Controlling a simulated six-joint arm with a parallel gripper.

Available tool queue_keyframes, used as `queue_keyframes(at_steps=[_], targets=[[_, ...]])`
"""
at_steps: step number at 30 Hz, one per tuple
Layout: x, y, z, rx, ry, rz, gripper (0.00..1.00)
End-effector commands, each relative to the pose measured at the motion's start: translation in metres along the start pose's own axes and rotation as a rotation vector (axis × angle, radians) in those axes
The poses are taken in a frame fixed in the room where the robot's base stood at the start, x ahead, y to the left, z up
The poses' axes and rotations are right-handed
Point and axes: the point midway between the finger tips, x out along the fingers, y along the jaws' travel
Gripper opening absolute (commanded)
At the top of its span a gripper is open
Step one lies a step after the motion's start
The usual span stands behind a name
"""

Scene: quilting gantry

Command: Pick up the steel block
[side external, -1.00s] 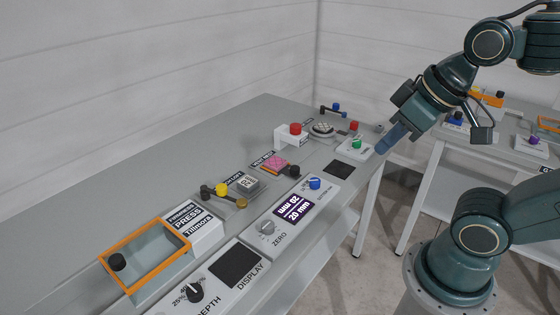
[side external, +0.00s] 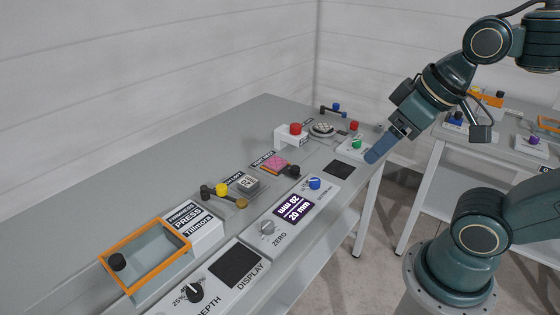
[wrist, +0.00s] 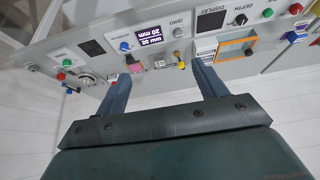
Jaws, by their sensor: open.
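A small grey block with a pale patterned top (side external: 247,184), which looks like the steel block, sits on the bench between a yellow knob and a pink pad in the side view. It appears small between my fingers in the wrist view (wrist: 159,64). My gripper (side external: 372,158) is open and empty, in the air by the bench's right end, well away from the block. Its two blue fingers stand wide apart in the wrist view (wrist: 161,72).
An orange-rimmed tray (side external: 147,257) stands at the bench's near left, beside a white press box (side external: 197,228). A pink pad (side external: 274,164), a red button (side external: 295,129) and a purple display (side external: 293,209) stand along the bench. The back left of the bench is clear.

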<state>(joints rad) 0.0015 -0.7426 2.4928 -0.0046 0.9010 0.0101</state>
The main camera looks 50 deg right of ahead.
Motion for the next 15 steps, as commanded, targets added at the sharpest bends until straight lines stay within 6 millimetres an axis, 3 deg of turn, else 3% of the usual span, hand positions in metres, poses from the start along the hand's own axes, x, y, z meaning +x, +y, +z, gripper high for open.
queue_keyframes(at_steps=[8,15], targets=[[-0.001,-0.006,-0.03,0.095,-0.031,-0.024,0.71],[0.004,-0.013,-0.081,0.26,-0.084,-0.06,0.71]])
